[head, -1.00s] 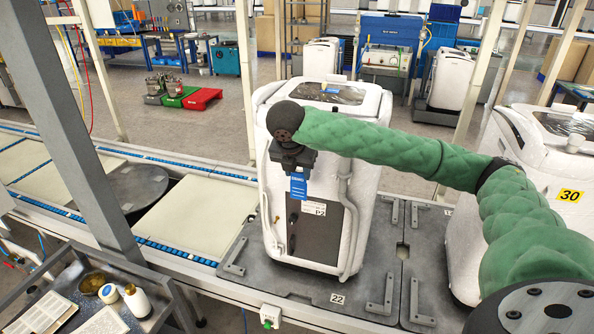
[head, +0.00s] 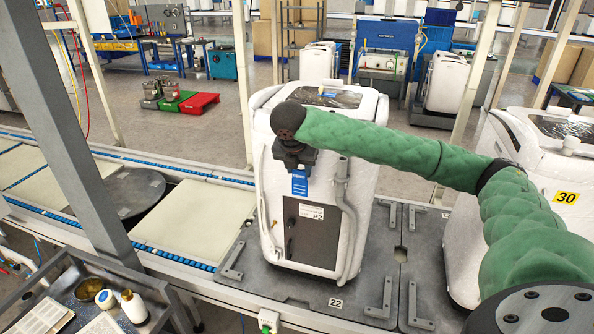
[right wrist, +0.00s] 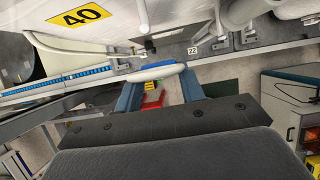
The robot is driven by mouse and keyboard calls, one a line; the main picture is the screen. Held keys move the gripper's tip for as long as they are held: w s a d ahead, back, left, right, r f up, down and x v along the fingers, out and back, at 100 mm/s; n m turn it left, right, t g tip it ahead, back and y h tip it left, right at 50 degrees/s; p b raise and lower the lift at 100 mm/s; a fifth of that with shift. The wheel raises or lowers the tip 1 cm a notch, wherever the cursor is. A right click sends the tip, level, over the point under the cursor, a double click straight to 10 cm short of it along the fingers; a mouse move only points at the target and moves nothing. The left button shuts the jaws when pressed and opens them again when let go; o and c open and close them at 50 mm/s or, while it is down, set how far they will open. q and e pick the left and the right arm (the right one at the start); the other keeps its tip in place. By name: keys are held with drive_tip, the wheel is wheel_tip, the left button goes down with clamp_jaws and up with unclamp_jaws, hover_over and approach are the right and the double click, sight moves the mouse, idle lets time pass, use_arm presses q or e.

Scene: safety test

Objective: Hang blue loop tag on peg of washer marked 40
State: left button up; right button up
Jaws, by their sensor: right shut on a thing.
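My right gripper (head: 296,165) is shut on the blue tag (head: 299,184), which hangs below it in front of the white washer (head: 350,115). In the right wrist view the tag (right wrist: 156,72) shows as a blue and white strip across the fingertips of my right gripper (right wrist: 160,80). A yellow label 40 (right wrist: 80,14) is on a white washer surface at the top left of that view. No 40 label shows in the head view. I cannot make out the peg clearly, nor the tag's loop. My left gripper is not in view.
The front washer stands on a dark pallet (head: 235,283) marked 22. Another washer (head: 535,165) marked 30 is at the right. A grey post (head: 60,130) rises at the left. A metal tray (head: 68,285) with bottles and papers is at lower left.

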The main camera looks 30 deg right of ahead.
drive_tip(key=shift+w+d+f, duration=0.25)
drive_tip(key=shift+w+d, duration=0.35)
drive_tip(key=shift+d, duration=0.1)
drive_tip(key=shift+w+d+f, duration=0.25)
drive_tip(key=shift+w+d, duration=0.3)
drive_tip(key=shift+d, duration=0.15)
drive_tip(key=shift+w+d+f, duration=0.25)
drive_tip(key=shift+w+d, duration=0.35)
drive_tip(key=shift+d, duration=0.1)
drive_tip(key=o, duration=1)
